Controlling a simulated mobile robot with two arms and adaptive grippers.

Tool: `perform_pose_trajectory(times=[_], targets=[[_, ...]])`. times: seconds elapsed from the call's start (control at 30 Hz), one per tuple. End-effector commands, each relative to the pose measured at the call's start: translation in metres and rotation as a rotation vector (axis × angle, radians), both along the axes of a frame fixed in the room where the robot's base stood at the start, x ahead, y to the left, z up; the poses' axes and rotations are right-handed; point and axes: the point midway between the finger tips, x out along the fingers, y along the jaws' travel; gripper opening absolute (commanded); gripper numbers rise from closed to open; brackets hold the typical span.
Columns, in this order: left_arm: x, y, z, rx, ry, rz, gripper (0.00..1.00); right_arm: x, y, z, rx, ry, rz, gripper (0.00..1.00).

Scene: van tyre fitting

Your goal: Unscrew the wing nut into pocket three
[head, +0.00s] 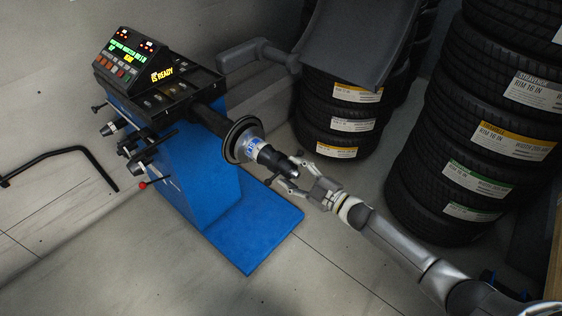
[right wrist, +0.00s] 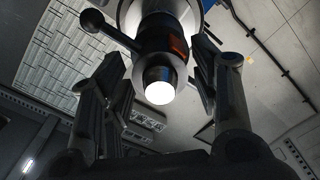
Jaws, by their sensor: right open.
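The wing nut (head: 267,155) sits on the shaft of the blue wheel balancer, a dark hub with a pale collar and blue label behind it. In the right wrist view the wing nut (right wrist: 160,38) shows a dark body, a ball-ended handle at upper left and an orange patch. The bright round shaft end (right wrist: 159,92) points at the camera. My right gripper (head: 287,172) is open, its fingers on either side of the shaft's end. In the wrist view its fingers (right wrist: 160,62) flank the nut with gaps. The pocket tray (head: 196,88) is on the balancer top; I cannot read pocket numbers. My left gripper is out of view.
The balancer's lit display (head: 128,50) stands at its back left. A dark curved hood (head: 355,40) hangs right of the balancer. Tyre stacks (head: 470,150) stand at the right. A black bent bar (head: 75,150) is at the left. Floor in front is clear.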

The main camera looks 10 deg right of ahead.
Motion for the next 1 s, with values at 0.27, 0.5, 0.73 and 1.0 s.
perform_pose_trajectory(times=[0.27, 0.5, 0.73, 1.0], targets=[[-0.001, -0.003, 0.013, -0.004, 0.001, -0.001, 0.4, 0.0, 0.0, 0.002, 0.209, 0.164, 0.001, 0.55], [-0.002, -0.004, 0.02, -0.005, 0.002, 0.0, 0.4, 0.0, 0.0, 0.001, 0.38, 0.298, 0.0, 0.55], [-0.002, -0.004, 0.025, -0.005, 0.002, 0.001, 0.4, 0.0, 0.0, 0.001, 0.54, 0.421, 0.001, 0.55], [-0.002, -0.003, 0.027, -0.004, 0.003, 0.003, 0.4, 0.0, 0.0, 0.0, 0.66, 0.515, 0.0, 0.55]])
